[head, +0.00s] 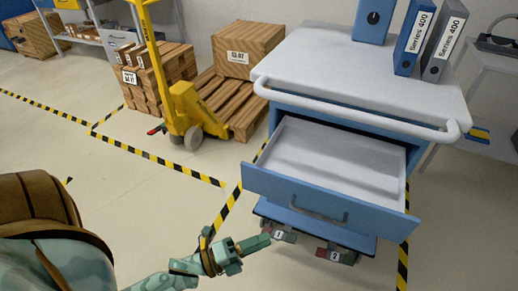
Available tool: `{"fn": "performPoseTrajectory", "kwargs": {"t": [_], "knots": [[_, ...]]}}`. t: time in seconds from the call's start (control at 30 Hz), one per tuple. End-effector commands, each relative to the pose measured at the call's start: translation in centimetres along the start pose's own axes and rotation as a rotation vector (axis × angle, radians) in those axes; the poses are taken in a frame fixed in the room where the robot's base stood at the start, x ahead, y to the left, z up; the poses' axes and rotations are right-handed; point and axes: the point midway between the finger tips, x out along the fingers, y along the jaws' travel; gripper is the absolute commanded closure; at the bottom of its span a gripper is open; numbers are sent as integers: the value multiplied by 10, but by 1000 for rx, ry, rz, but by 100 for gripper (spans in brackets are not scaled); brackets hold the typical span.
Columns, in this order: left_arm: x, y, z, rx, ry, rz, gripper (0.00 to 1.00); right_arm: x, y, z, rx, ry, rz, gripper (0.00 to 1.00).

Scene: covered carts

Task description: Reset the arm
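My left arm comes in from the lower left, and its teal gripper (252,245) is low in front of the blue cart (350,80). It holds nothing that I can see. The angle does not show clearly whether its fingers are apart or together. The cart's top drawer (335,165) is pulled out, and its white inside looks empty. The drawer's front has a dark handle (305,208). The gripper is below and to the left of this handle, apart from it in the picture. My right gripper is not in view.
Blue binders (413,45) and a grey binder (443,42) stand on the cart top. A yellow pallet jack (185,105) and cardboard boxes (247,50) on a wooden pallet are behind, left. Yellow-black tape (160,160) marks the floor. Open floor lies at left.

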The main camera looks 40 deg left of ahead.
Motion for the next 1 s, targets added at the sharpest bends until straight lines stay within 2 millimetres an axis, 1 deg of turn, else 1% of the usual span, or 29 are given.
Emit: {"fn": "performPoseTrajectory", "kwargs": {"t": [0.27,0.37,0.4,0.43,0.47,0.5,0.53,0.57,0.6,0.67,0.7,0.77,0.8,0.87,0.9,0.97,1.0], "knots": [[0,0,0,-1,0,0,68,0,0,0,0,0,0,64],[0,1,0,-42,-2,8,68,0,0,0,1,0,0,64],[0,6,2,-83,-11,29,68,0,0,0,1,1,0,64],[-1,12,5,-132,-29,57,68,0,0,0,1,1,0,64],[-6,25,8,-201,-61,105,68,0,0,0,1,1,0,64],[-17,51,12,-307,-117,187,68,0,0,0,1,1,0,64],[-28,71,13,-389,-166,251,68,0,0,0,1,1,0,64],[-41,92,13,-476,-223,318,68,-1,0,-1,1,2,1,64],[-62,119,10,-596,-309,411,68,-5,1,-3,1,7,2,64],[-100,155,0,-773,-457,546,68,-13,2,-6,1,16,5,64],[-128,175,-10,-879,-558,631,68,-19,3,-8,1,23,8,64],[-173,199,-30,-1021,-717,754,68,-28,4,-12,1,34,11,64],[-203,210,-46,-1101,-823,831,68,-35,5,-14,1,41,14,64],[-249,220,-72,-1201,-981,941,68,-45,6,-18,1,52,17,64],[-279,222,-91,-1253,-1081,1009,68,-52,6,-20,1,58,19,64],[-318,219,-118,-1304,-1210,1104,68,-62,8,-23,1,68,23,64],[-340,214,-135,-1327,-1283,1159,68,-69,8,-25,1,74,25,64]]}}
